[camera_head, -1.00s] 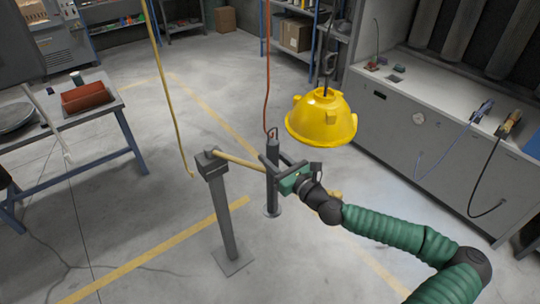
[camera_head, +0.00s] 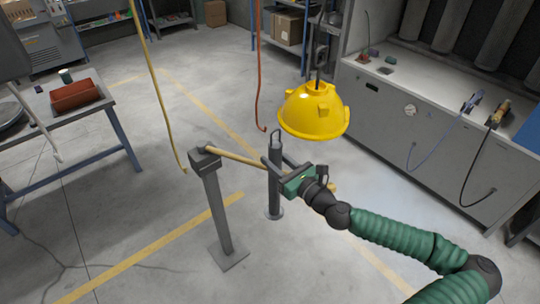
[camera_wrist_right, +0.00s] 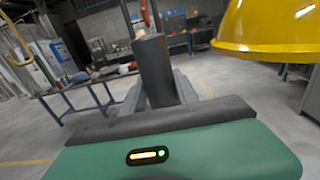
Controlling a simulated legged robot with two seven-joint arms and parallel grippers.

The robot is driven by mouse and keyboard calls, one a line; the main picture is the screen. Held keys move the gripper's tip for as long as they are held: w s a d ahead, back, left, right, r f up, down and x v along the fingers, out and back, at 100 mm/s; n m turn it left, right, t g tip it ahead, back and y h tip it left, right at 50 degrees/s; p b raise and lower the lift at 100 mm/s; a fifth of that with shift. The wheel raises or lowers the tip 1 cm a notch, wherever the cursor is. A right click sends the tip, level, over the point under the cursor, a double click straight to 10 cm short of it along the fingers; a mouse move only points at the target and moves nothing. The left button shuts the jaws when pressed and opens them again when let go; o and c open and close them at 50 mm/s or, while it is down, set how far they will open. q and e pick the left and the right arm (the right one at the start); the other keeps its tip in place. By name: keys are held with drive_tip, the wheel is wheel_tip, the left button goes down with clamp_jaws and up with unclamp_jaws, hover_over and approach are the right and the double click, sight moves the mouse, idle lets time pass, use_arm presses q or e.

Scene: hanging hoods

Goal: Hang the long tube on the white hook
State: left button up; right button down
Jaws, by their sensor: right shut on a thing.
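The long tube (camera_head: 275,185) is a dark grey upright cylinder with a small loop on top and a pale disc at its foot. My right gripper (camera_head: 276,166) is shut around its upper part; the tube also stands between the fingers in the right wrist view (camera_wrist_right: 154,70). I cannot tell whether its foot touches the floor. A white hanging rod, likely the white hook (camera_head: 45,135), ends in front of the table at the left, well away from the tube. My left gripper is not in view.
A yellow hood (camera_head: 314,110) hangs right of the tube. A red cord (camera_head: 258,70) ends near the tube's top; a yellow cord (camera_head: 157,80) hangs further left. A grey post (camera_head: 218,210) with a yellow bar (camera_head: 235,157) stands left of the tube.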

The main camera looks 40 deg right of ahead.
drive_tip(key=s, duration=0.7)
drive_tip(key=shift+s+d+r, duration=0.2)
drive_tip(key=shift+s, duration=0.1)
drive_tip(key=shift+w, duration=0.1)
idle(0.6)
